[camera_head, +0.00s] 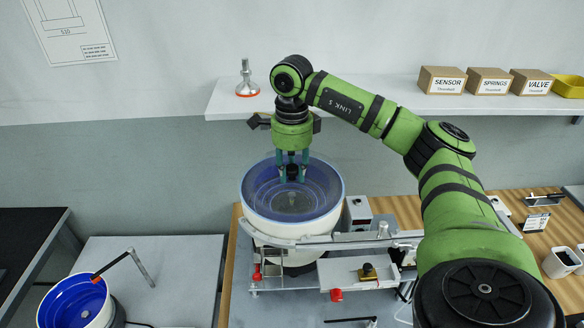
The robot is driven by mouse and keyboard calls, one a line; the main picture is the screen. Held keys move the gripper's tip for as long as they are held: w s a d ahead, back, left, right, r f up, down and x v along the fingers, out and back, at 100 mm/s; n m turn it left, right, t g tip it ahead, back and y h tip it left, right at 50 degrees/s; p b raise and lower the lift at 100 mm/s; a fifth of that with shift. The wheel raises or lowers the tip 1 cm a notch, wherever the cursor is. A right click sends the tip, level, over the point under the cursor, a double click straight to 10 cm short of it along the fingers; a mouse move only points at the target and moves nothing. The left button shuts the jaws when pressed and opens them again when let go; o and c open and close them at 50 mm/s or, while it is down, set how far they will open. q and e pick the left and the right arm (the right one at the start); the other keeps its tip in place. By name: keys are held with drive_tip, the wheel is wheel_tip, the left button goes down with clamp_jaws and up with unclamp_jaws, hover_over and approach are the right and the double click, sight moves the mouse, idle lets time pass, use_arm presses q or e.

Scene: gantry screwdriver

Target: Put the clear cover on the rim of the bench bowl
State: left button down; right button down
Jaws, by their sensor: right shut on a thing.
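The bench bowl (262,228) is a large white feeder bowl with a blue inside and a spiral track, standing on the wooden bench at the middle. The clear cover (322,182) is a see-through round disc over the bowl's opening, and the blue inside shows through it. My right gripper (292,176) points straight down over the bowl and is shut on the dark knob at the cover's middle. The cover looks level and roughly centred on the bowl. I cannot tell whether its edge touches the rim or hangs just above it. My left gripper is not in view.
A second blue-lined bowl (76,305) stands at the lower left by a grey table (165,265). A rail (350,241) and a control box (357,213) adjoin the bench bowl. A wall shelf (420,98) behind carries labelled boxes (442,80) and a metal foot (247,80).

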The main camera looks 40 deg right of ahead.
sight(292, 167)
drive_tip(key=shift+f, duration=0.35)
drive_tip(key=c, duration=0.9)
unclamp_jaws()
drive_tip(key=shift+r, duration=0.25)
wheel_tip(292, 167, up, 6)
drive_tip(key=shift+f, duration=0.1)
wheel_tip(292, 167, up, 7)
drive_tip(key=shift+p, duration=1.25)
